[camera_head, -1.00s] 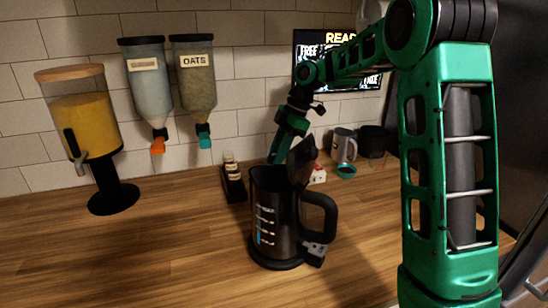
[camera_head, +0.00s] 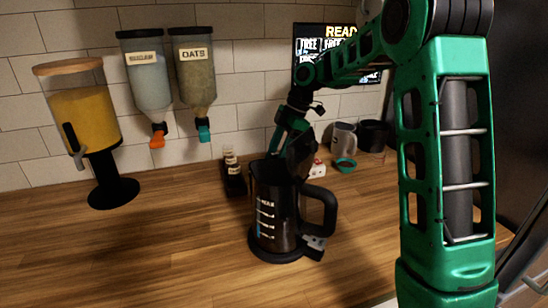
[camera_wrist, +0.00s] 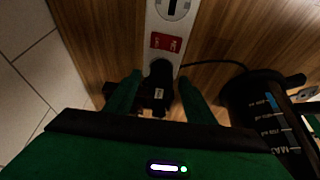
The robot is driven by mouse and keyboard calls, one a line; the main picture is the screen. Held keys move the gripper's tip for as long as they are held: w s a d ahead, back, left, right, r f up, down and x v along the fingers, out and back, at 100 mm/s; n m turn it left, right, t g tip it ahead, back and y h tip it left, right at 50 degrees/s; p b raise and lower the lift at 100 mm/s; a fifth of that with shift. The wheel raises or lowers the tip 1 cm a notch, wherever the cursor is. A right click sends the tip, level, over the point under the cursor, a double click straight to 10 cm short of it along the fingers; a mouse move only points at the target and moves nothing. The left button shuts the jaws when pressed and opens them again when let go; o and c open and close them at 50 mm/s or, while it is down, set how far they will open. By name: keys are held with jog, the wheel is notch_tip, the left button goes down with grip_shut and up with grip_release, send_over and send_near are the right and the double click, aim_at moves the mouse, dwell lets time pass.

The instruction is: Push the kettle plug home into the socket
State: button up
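The black kettle plug (camera_wrist: 158,97), with a small pale label, is between my gripper's (camera_wrist: 160,82) fingers in the wrist view. The fingers are open, with a gap showing on each side of the plug. The plug's front meets a dark round area at the near end of the white socket strip (camera_wrist: 153,25); how deep it sits cannot be told. The strip has a red label and a free slotted outlet. The kettle (camera_head: 272,222) stands upright on the counter, and its side shows at right in the wrist view (camera_wrist: 262,105). In the head view the kettle hides the plug and fingertips.
A thin black cord (camera_wrist: 215,63) runs between strip and kettle. A small black rack (camera_head: 233,183) with jars stands left of the kettle. A grey mug (camera_head: 343,137) and teal bowl (camera_head: 346,163) are behind right. The front left counter (camera_head: 150,245) is clear.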

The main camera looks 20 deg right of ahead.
aim_at(277, 153)
jog(key=v, duration=0.7)
jog(key=shift+w+d+f, duration=0.1)
jog(key=shift+r, duration=0.3)
dwell(0.3)
jog(key=s+d+f+m+h, duration=0.1)
jog(key=s+d+f+m, duration=0.2)
jog(key=s+m, duration=0.5)
jog(key=s+d+f+m+h, duration=0.1)
jog(key=s+d+f+m, duration=0.2)
jog(key=s, duration=1.5)
jog(key=s+d+f+m+h, duration=0.2)
jog(key=s+d+m, duration=0.6)
jog(key=s+m, duration=0.5)
jog(key=shift+s+f, duration=0.3)
jog(key=shift+f, duration=0.25)
